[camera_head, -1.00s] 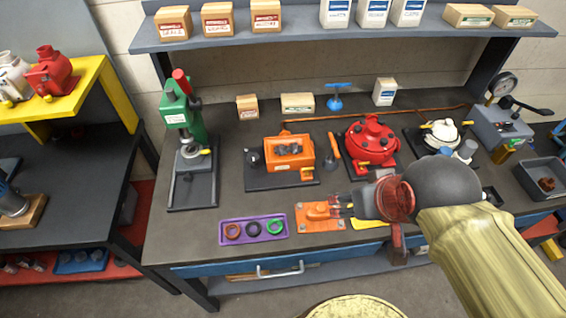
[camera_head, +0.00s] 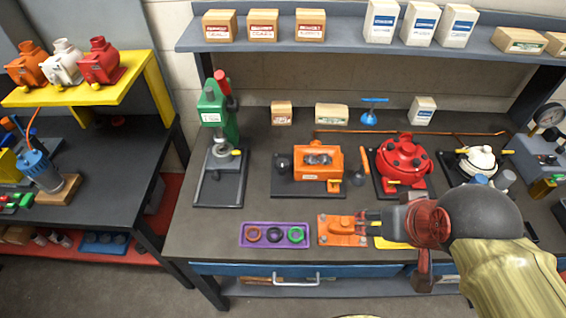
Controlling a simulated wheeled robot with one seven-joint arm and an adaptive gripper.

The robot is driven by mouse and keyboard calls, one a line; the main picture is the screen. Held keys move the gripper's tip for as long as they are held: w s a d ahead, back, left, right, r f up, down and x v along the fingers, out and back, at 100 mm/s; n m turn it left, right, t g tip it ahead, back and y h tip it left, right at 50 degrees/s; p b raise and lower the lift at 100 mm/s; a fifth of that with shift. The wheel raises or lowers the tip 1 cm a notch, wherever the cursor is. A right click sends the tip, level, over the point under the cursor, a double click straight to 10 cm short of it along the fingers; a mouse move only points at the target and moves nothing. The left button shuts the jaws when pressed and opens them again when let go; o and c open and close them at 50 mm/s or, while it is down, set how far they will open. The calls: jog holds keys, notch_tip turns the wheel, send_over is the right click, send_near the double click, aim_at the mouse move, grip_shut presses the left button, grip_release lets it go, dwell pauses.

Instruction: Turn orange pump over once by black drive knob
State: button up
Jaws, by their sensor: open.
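The orange pump (camera_head: 318,174) stands on a black base plate in the middle of the bench. Grey and dark parts show in its upper opening. The black drive knob (camera_head: 284,163) is on its left side. My gripper (camera_head: 364,222) is open, low over the front of the bench, in front of and right of the pump, well apart from the knob. Its fingers are at the right side of an orange part on an orange plate (camera_head: 327,219). I cannot tell whether they touch that part.
A purple tray (camera_head: 243,242) with three rings lies at the front. A green press (camera_head: 218,118) stands left of the pump. An orange-handled tool (camera_head: 363,163) and a red pump (camera_head: 402,157) stand to its right. Bare bench shows between the pump and the purple tray.

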jog(key=shift+a+r+p, duration=0.15)
jog(key=shift+r+p, duration=0.3)
jog(key=shift+p, duration=0.05)
jog(key=shift+c, duration=0.7)
jog(key=m+g+p, duration=0.6)
jog(key=m+p, duration=0.9)
jog(key=p, duration=0.9)
send_over(284, 162)
jog(key=f, duration=1.5)
jog(key=shift+s+f, duration=0.25)
jog(key=shift+w+m, duration=0.15)
jog(key=shift+m, duration=0.95)
jog(key=shift+f+m, duration=0.2)
jog(key=shift+m, duration=0.2)
notch_tip(284, 162, down, 7)
jog(key=shift+f+p, duration=0.2)
jog(key=shift+p, duration=0.4)
